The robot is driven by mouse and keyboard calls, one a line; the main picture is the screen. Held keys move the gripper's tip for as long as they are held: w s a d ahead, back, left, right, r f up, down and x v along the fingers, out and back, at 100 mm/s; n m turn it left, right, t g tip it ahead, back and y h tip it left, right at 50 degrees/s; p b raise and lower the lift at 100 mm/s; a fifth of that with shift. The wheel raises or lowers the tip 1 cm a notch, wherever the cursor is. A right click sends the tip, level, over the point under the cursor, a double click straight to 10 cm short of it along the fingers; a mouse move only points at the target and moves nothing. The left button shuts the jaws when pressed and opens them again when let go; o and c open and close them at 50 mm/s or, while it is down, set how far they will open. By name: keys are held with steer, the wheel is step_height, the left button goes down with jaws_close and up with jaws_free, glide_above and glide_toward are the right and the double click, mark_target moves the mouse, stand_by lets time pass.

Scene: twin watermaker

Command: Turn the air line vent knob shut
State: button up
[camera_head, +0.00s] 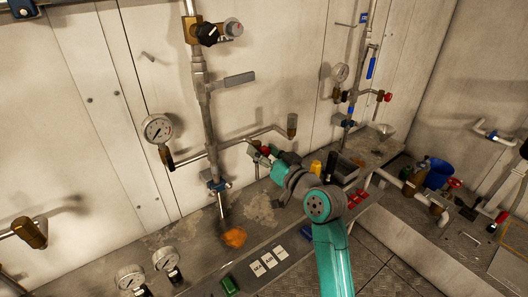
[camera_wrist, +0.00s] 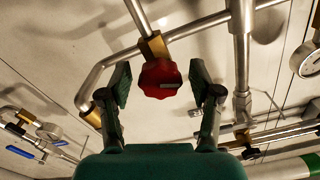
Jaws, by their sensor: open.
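My gripper (camera_wrist: 161,88) is open, one finger on each side of the knob, with a visible gap on both sides. In the head view my gripper (camera_head: 262,152) is at the pipework on the back wall, below the horizontal branch pipe (camera_head: 235,143).
A pressure gauge (camera_head: 158,128) stands left of the vertical pipe (camera_head: 204,110). A black knob (camera_head: 207,34) and a grey lever (camera_head: 240,79) are higher up. The bench holds an orange cloth-like item (camera_head: 234,238) and a dark bin (camera_head: 344,168). A blue bucket (camera_head: 438,174) is at right.

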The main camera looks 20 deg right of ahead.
steer(key=v, duration=1.2)
steer(key=w+a+n, duration=0.1)
steer(key=w, duration=0.2)
steer(key=w+a+n, duration=0.1)
steer(key=w, duration=0.3)
steer(key=w+a+n, duration=0.2)
steer(key=w, duration=0.2)
steer(key=shift+w, duration=0.2)
steer(key=shift+r, duration=0.1)
